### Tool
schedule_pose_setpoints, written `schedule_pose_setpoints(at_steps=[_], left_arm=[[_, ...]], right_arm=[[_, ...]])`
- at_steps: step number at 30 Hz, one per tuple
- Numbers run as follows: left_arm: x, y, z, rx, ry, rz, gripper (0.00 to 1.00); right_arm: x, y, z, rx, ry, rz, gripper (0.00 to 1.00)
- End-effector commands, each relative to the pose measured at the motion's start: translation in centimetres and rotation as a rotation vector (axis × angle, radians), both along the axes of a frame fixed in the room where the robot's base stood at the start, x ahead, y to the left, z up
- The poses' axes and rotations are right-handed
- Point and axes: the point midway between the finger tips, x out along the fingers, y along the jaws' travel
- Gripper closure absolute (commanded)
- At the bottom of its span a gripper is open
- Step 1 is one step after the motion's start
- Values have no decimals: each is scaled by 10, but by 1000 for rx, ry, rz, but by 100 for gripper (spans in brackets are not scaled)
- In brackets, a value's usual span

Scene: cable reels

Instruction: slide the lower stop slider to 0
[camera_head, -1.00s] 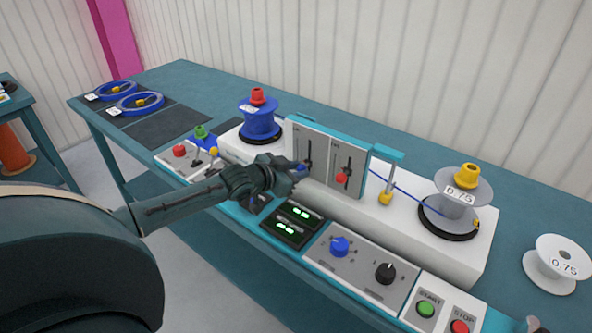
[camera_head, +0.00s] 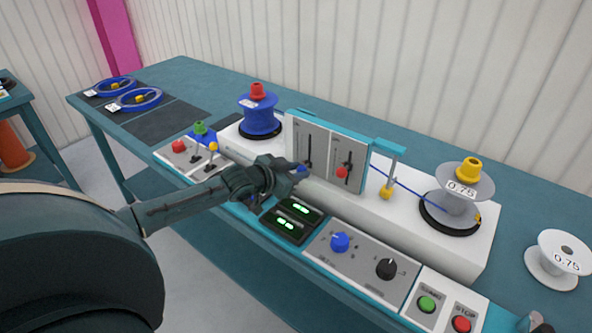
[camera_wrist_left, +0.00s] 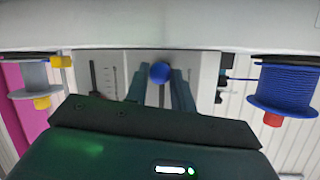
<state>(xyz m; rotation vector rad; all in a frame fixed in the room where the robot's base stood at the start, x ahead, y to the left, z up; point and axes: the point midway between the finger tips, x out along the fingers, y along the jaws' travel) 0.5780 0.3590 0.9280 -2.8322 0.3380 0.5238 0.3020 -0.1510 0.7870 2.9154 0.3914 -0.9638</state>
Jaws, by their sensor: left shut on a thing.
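The slider panel (camera_head: 326,133) stands upright on the white machine body and carries two vertical slots. The left slider has a blue knob (camera_head: 302,169), low in its slot. The right slider has a red knob (camera_head: 342,172). My left gripper (camera_head: 294,171) reaches in from the left and is shut on the blue knob. In the left wrist view the blue knob (camera_wrist_left: 160,72) sits between my two fingers. Which slider is labelled the lower stop is too small to read.
A blue reel (camera_head: 260,114) stands left behind the panel and a grey reel (camera_head: 462,192) to the right, with a blue cable running toward it. A console with green displays (camera_head: 293,216), knobs (camera_head: 340,242) and buttons (camera_head: 427,304) lies in front, below my left arm.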

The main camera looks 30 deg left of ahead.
Motion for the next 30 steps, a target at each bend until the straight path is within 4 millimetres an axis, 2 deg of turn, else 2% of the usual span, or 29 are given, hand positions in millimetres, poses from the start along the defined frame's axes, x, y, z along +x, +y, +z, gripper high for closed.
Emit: schedule_pose_setpoints(at_steps=[1,2,11,22,30], left_arm=[[-1,-1,-1,-1,3,-1,96],[-1,-1,-1,-1,3,-1,75],[0,0,0,-1,1,0,50],[0,0,0,0,0,0,50],[-38,8,13,2,6,-1,50]], right_arm=[[1,0,1,0,-2,1,64],[1,0,1,0,-3,0,64],[1,0,1,0,-3,0,64],[-4,0,-1,-1,5,5,64],[-2,2,9,1,-14,18,64]])
